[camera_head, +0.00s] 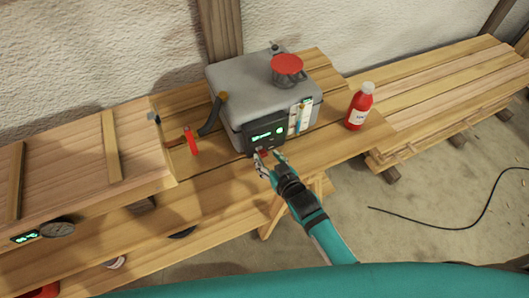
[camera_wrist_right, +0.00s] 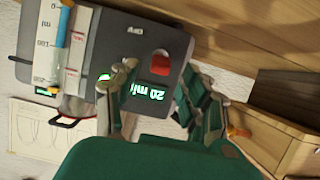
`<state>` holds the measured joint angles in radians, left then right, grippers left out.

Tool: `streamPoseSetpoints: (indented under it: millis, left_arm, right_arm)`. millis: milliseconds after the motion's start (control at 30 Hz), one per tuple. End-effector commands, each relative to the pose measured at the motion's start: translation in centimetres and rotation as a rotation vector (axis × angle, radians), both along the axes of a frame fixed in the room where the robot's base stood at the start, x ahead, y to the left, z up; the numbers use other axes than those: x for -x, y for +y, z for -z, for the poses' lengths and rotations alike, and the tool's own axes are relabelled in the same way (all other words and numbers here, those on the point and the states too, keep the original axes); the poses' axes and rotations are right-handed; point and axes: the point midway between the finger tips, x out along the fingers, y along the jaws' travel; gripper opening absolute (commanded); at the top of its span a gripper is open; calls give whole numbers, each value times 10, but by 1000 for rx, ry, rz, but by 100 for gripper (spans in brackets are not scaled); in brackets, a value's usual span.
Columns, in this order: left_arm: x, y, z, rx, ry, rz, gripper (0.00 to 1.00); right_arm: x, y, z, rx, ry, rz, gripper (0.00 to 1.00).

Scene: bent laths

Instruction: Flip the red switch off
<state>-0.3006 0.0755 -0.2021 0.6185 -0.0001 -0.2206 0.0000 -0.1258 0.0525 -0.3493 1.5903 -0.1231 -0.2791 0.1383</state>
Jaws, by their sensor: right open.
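The red switch (camera_head: 263,153) sits low on the dark control panel (camera_head: 265,137) at the front of a grey box (camera_head: 235,87). In the right wrist view the switch (camera_wrist_right: 160,63) shows as a red rocker near a green "20 min" display (camera_wrist_right: 145,91). My right gripper (camera_head: 266,156) is just in front of the panel, close to the switch. In the wrist view its fingers (camera_wrist_right: 162,90) are spread apart with nothing between them. The switch appears beyond the gap between them; contact cannot be seen. My left gripper is not in view.
A red bottle (camera_head: 359,107) stands right of the box on the bench. A red-capped fitting (camera_head: 287,68) tops the box, and a hose (camera_head: 211,116) runs from its left side.

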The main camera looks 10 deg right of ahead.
Motion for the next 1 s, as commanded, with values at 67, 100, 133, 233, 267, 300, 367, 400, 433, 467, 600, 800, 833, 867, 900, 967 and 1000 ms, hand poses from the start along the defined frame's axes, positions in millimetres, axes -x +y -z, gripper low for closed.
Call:
streamPoseSetpoints:
  millis: [67, 100, 133, 233, 267, 300, 367, 400, 433, 467, 600, 800, 833, 867, 900, 967, 1000]
  left_arm:
    - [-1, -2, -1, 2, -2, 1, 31]
    - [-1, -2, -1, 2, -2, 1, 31]
    - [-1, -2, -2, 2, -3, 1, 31]
    - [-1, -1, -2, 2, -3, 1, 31]
    - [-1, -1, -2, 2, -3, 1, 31]
    - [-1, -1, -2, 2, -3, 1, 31]
    - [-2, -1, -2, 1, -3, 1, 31]
    - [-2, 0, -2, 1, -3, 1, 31]
    - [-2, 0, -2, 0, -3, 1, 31]
    - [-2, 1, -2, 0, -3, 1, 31]
    - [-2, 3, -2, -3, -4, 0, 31]
    - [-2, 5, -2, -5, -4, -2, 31]
    - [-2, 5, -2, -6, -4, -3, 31]
    - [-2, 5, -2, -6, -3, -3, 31]
    - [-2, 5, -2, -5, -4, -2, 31]
    - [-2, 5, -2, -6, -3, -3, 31]
    - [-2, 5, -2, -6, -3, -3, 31]
  right_arm:
    - [-11, 4, 4, 0, -1, 0, 46]
    - [-16, 5, 6, 0, -1, 0, 46]
    - [-18, 6, 7, 0, 0, 0, 46]
    - [-24, 8, 10, 0, -1, 0, 46]
    - [-26, 9, 11, -1, -1, -1, 46]
    - [-27, 9, 11, -1, -1, -1, 46]
    - [-28, 10, 12, -1, -1, -1, 46]
    - [-28, 10, 12, -2, -1, -1, 46]
    - [-28, 10, 12, -1, -1, -1, 46]
    - [-28, 10, 12, -2, -1, -1, 46]
    - [-28, 10, 12, -2, -1, -1, 46]
    - [-28, 9, 12, -1, -1, -1, 21]
    - [-28, 9, 12, -1, -1, -1, 17]
    - [-28, 9, 12, 0, 0, -1, 13]
    - [-28, 9, 12, 0, 0, -1, 8]
    - [-28, 9, 12, 0, 0, -1, 0]
    - [-28, 9, 12, 0, 0, -1, 0]
